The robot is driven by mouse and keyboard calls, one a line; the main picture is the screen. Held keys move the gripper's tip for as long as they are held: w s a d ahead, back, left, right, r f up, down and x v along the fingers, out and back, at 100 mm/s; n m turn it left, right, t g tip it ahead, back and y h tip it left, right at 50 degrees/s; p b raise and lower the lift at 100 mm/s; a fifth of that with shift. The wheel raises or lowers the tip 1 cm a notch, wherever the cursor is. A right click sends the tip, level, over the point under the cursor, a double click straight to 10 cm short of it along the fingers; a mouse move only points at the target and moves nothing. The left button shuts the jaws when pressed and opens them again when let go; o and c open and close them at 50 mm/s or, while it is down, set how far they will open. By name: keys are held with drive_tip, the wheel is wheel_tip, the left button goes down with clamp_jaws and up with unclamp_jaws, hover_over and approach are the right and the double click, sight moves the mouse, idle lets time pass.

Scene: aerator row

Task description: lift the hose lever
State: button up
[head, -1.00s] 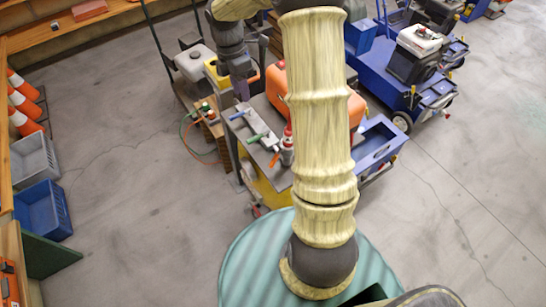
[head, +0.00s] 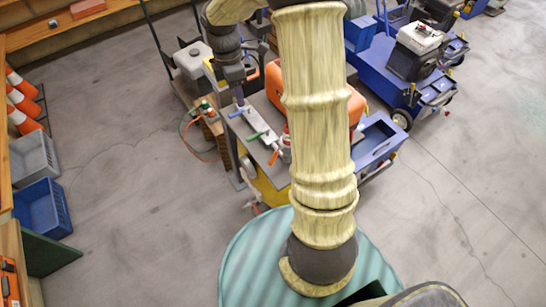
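A pale metal bar (head: 248,124) on the grey cart top carries three levers: a blue lever (head: 239,112) at its far end, a green lever (head: 258,135) in the middle and an orange lever (head: 274,156) at the near end. Which one is the hose lever, I cannot tell from lettering at this size. My gripper (head: 239,96) points down just above the blue lever's end of the bar. Whether its fingers touch the blue lever is unclear. The finger gap is too small to make out.
Green and orange hoses (head: 187,135) hang beside a wooden stand left of the cart. An orange tank (head: 274,82) stands behind the bar, partly behind my arm. A blue cart (head: 378,142) is to the right. Open floor lies at left.

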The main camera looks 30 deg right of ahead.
drive_tip(key=s+a+m+t, duration=0.3)
drive_tip(key=s+m+t, duration=0.1)
drive_tip(key=s+m, duration=1.2)
drive_tip(key=shift+s+m, duration=0.2)
drive_tip(key=shift+m, duration=0.3)
drive_tip(key=shift+a+r, duration=0.1)
